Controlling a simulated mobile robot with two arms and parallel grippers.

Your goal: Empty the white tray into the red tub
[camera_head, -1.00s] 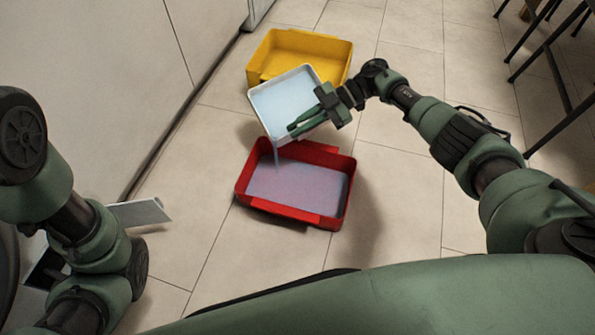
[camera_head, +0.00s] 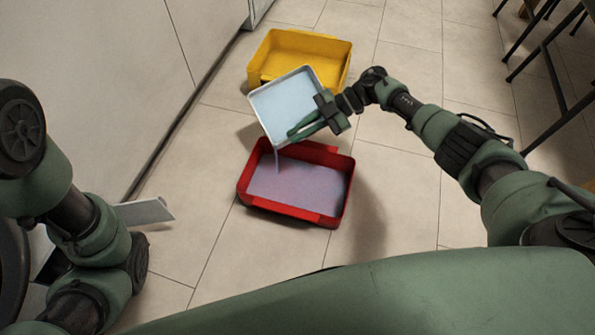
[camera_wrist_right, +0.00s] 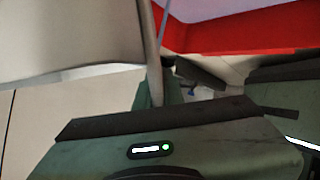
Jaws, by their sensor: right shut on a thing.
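The white tray (camera_head: 279,79) is tilted above the far side of the red tub, with pale blue liquid (camera_head: 284,104) in it. A thin stream (camera_head: 276,160) runs from its low near corner into the red tub (camera_head: 292,211). The tub stands on the floor and holds a layer of bluish-purple liquid. My right gripper (camera_head: 300,131) is shut on the tray's right side near its low end. In the right wrist view the tray (camera_wrist_right: 70,40) is close at the left, and the tub (camera_wrist_right: 235,38) and the stream lie beyond.
A yellow tub (camera_head: 335,57) stands on the tiled floor just behind the tray. Pale cabinet fronts (camera_head: 100,70) run along the left. Dark-legged stools (camera_head: 548,55) stand at the upper right. The floor right of the red tub is clear.

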